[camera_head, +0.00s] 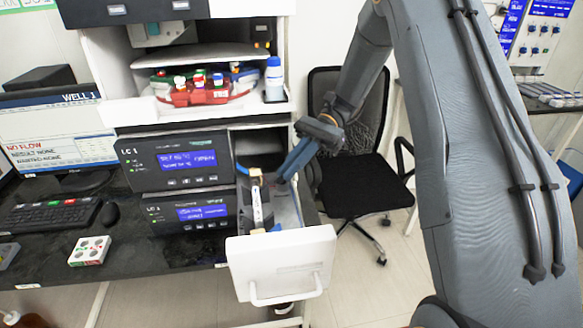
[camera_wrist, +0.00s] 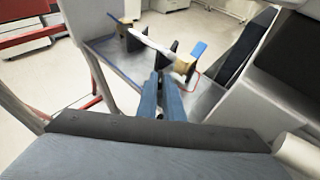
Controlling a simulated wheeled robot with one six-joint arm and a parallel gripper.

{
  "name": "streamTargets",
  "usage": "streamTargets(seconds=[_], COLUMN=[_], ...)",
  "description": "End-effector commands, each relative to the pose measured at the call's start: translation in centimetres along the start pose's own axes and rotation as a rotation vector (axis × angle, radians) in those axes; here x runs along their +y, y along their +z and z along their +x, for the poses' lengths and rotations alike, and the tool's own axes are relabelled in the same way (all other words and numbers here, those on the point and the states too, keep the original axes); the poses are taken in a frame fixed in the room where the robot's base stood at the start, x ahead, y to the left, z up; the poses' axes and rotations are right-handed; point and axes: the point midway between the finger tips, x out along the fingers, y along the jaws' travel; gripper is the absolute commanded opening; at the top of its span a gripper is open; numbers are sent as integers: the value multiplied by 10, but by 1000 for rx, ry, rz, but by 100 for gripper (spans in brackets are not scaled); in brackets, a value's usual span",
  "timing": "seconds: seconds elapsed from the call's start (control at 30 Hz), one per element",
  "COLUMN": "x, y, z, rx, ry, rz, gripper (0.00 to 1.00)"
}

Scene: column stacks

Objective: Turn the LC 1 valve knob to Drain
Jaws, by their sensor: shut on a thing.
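The upper LC 1 unit (camera_head: 180,160), dark with a lit blue screen, stands on the bench in the head view. A white drawer (camera_head: 282,262) is pulled out to the right of the units. A pale, rod-like column (camera_head: 257,208) lies on holders inside it; it also shows in the wrist view (camera_wrist: 150,42). My gripper (camera_head: 285,172), with blue fingers, reaches in over the drawer's far right side. In the wrist view the fingers (camera_wrist: 163,78) are close together, shut on a small dark part at their tips. I cannot make out a knob or its markings.
A second dark unit (camera_head: 190,211) sits below the first. A shelf above holds a red tray (camera_head: 200,95) and a white bottle (camera_head: 274,80). A monitor (camera_head: 60,130) and keyboard (camera_head: 50,214) are at left. A black chair (camera_head: 350,150) stands behind the drawer.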

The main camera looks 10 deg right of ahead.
Motion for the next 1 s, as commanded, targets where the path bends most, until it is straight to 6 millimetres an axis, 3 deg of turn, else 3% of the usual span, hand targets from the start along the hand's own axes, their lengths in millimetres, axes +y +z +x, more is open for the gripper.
streamTargets(seconds=[0.13,0.2,0.27,0.63,1.0], x=[0,0,0,0,0], y=[1,1,1,-1,-2], z=[0,0,0,-5,-61], rx=[-2,-2,-1,1,1], ry=[-1,-1,-1,-3,-3], rz=[0,0,0,-1,0], gripper=[0,17,26,26,26])
